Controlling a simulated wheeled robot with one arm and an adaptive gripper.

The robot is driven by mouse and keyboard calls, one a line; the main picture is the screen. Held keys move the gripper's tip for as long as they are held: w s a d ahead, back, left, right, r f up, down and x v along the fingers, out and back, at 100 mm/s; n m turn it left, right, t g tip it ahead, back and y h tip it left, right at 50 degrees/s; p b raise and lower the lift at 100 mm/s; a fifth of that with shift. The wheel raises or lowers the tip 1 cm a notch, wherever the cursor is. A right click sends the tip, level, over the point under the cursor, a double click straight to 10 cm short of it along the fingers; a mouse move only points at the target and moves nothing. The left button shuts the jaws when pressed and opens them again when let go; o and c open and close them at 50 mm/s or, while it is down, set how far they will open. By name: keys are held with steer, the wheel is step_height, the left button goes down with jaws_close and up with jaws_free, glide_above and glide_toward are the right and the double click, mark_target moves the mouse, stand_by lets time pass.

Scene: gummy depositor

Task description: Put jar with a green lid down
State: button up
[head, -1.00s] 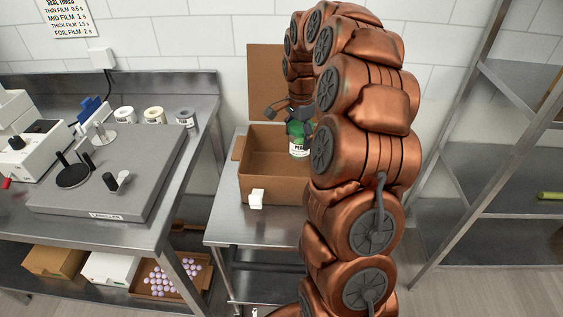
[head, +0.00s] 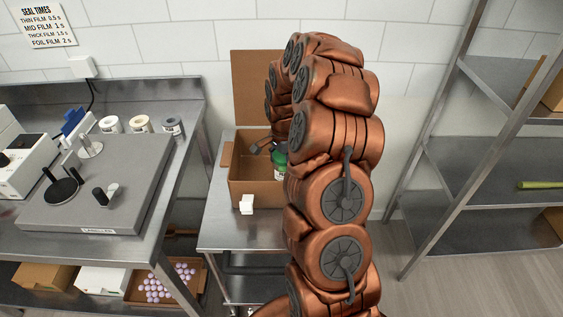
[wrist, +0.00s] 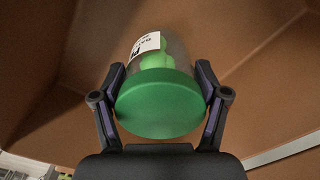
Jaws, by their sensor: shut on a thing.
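The jar with a green lid (wrist: 160,103) is between the fingers of my gripper (wrist: 160,95) in the wrist view. The gripper is shut on it around the lid. The jar is see-through, with green contents and a white label. In the head view the jar (head: 280,165) shows inside the open cardboard box (head: 245,190), partly hidden by my arm. My gripper (head: 268,147) is mostly hidden there too. Brown box walls surround the jar in the wrist view. I cannot tell whether the jar's bottom touches the box floor.
The box stands on a steel table (head: 225,232), its flap raised at the back. A small white block (head: 246,204) is at its front. A bench with a grey labeller (head: 100,185) and several rolls is at left. A steel shelf (head: 480,160) stands at right.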

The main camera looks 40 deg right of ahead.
steer(key=shift+f, duration=0.15)
steer(key=shift+f, duration=0.2)
steer(key=o, duration=1.3)
steer(key=shift+r, duration=0.1)
